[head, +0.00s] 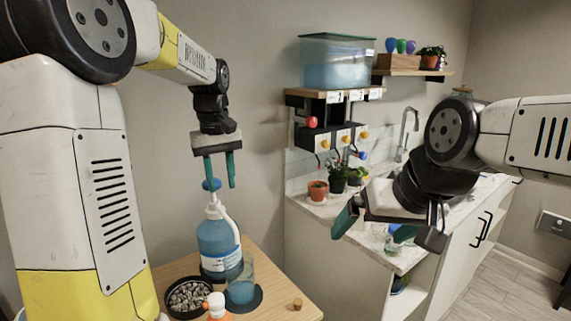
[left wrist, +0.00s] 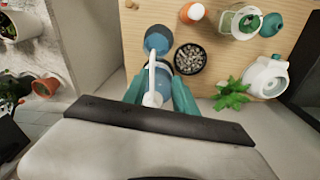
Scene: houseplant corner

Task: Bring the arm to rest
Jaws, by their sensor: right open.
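In the left wrist view the white spout (left wrist: 151,80) shows between the fingers (left wrist: 153,88). My right gripper (head: 388,236) is open and empty in front of the counter at the right.
The counter holds potted plants (head: 318,191) below a dispenser rack (head: 335,125) and a water tank (head: 337,65).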

